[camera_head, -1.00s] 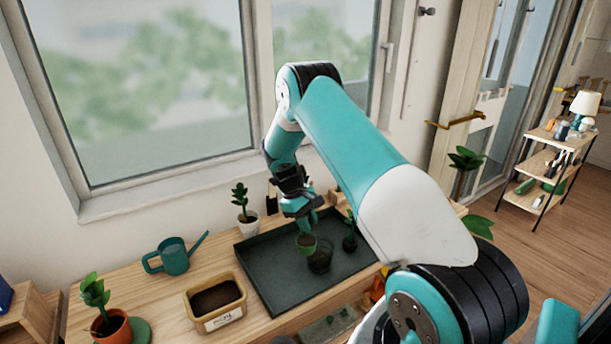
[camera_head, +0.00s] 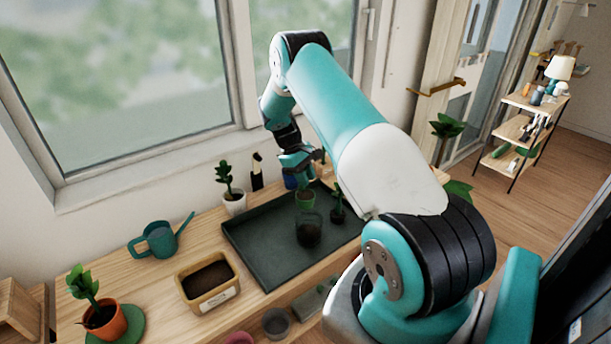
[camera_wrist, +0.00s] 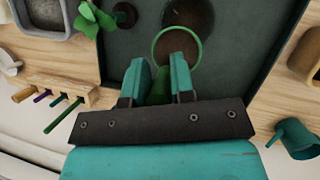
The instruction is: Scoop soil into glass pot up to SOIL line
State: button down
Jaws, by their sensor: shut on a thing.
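My gripper (camera_head: 302,170) is shut on the handle of a green scoop (camera_head: 306,198), above the dark tray. In the wrist view, the scoop's green rim (camera_wrist: 154,48) shows just beyond my fingers (camera_wrist: 160,82). The glass pot (camera_head: 309,230) stands upright on the tray (camera_head: 262,262), with dark soil in its lower part. The scoop appears above and behind it in the head view. A tan tub of dark soil (camera_head: 207,299) stands left of the tray.
A small dark-potted plant (camera_head: 338,213) stands close right of the glass pot. A white-potted plant (camera_head: 234,203) and teal watering can (camera_head: 160,240) stand left. A terracotta-potted plant (camera_head: 105,322) is at front left. A wooden tool rack (camera_wrist: 60,88) shows in the wrist view. The tray's left part is clear.

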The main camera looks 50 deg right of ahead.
jog(key=shift+f+b, duration=0.9)
jog(key=shift+f, duration=0.55)
jog(key=shift+s+a+r+t, duration=0.15)
jog(key=shift+s+r+t, duration=0.15)
jog(key=shift+t, duration=0.1)
jog(key=shift+s+a+t+h, duration=0.15)
jog(key=shift+s+t+h, duration=0.1)
jog(key=shift+t+h, duration=0.25)
jog(key=shift+s+a+m+t+h+b, duration=0.45)
jog(key=shift+s+t+h+b, duration=0.2)
jog(key=shift+t+b, duration=0.6)
jog(key=shift+s+b, duration=0.15)
jog(key=shift+b, duration=0.15)
jog(key=shift+s+a+f+t+h+b, duration=0.15)
jog(key=shift+s+t+h+b, duration=0.3)
jog(key=shift+b, duration=0.55)
jog(key=shift+s+a+t+h+b, duration=0.25)
jog(key=shift+t+b, duration=0.35)
jog(key=shift+b, duration=0.4)
jog(key=shift+s+a+f+m+t+h+b, duration=0.3)
jog(key=shift+t+b, duration=0.2)
jog(key=shift+b, duration=0.9)
jog(key=shift+s+a+f+m+t+h+b, duration=0.15)
jog(key=shift+s+t+h+b, duration=0.25)
jog(key=shift+b, duration=1)
jog(key=shift+r, duration=0.15)
